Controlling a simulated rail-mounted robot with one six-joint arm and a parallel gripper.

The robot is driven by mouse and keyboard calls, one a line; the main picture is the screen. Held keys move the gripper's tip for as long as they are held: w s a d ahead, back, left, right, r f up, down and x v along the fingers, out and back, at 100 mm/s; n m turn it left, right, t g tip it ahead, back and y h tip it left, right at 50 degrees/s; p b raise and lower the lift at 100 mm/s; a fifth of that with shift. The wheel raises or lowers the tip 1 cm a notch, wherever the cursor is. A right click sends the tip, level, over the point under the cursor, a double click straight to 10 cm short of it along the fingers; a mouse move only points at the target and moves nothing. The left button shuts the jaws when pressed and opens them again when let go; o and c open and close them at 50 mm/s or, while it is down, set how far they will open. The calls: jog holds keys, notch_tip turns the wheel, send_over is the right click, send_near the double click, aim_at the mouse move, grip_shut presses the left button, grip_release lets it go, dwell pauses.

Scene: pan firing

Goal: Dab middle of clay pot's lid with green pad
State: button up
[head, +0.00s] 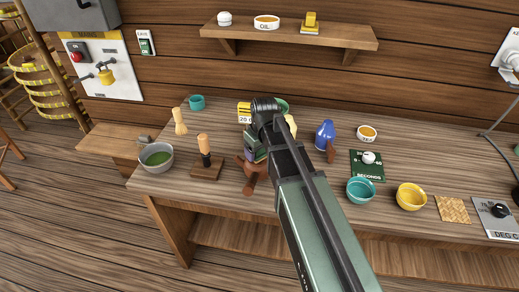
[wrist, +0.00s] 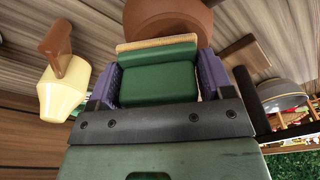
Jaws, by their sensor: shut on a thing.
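My gripper (head: 252,150) is shut on the green pad (wrist: 155,78). In the wrist view the pad sits between two purple fingers and has a tan strip along its far edge. The brown clay pot (head: 254,174) stands on the bench under my gripper, partly hidden by it and my arm. In the wrist view a round brown part of the pot (wrist: 165,20) shows just beyond the pad. The pad overlaps it in the picture; I cannot tell whether they touch. The middle of the lid is not clearly visible.
To the right are a blue bottle (head: 325,134), a timer (head: 367,172), a teal bowl (head: 361,191) and a yellow bowl (head: 411,198).

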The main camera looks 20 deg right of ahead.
jog(key=shift+s+d+f, duration=0.1)
jog(key=shift+s+d, duration=0.35)
jog(key=shift+s, duration=0.2)
jog(key=shift+w+a, duration=0.55)
jog(key=shift+w, duration=0.2)
jog(key=shift+s+d, duration=0.1)
jog(key=shift+s+d, duration=0.45)
jog(key=shift+s, duration=0.2)
